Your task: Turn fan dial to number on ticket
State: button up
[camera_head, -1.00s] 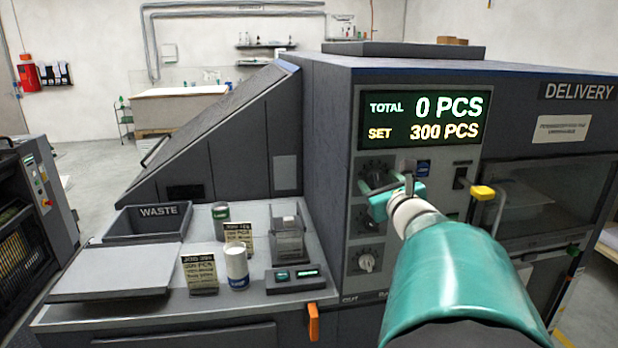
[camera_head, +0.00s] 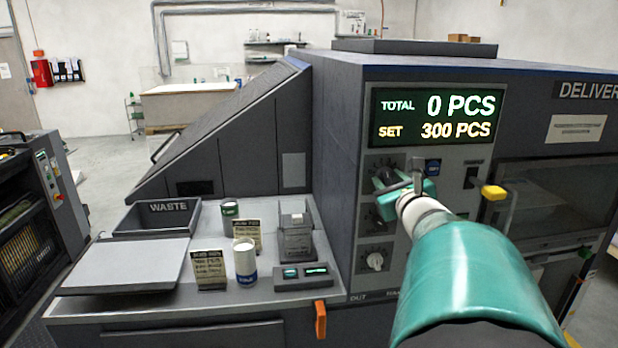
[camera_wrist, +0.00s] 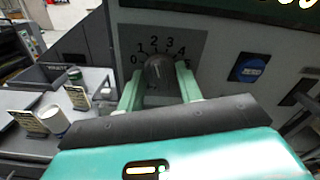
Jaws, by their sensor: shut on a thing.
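My gripper (camera_wrist: 160,88) is shut on a dark dial knob (camera_wrist: 157,72), one finger on each side. Numbers from 0 to 5 arc over the knob in the wrist view. Its pale mark points roughly up, near 2; the exact setting is unclear. In the head view my gripper (camera_head: 408,188) is at the upper dial of the panel, and the arm hides part of the panel. I cannot read a fan label. A front job ticket (camera_head: 208,270) and a rear job ticket (camera_head: 247,236) stand on the side table; their small lines are unreadable.
A lower dial (camera_head: 375,261) sits below on the panel. The display (camera_head: 436,117) reads TOTAL 0 PCS, SET 300 PCS. A blue ZERO button (camera_wrist: 250,68) and a yellow-tipped lever (camera_head: 494,192) are right of the dial. White and green cans stand by the tickets.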

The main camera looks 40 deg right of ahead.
jog(key=shift+n, duration=2.6)
jog(key=o, duration=1)
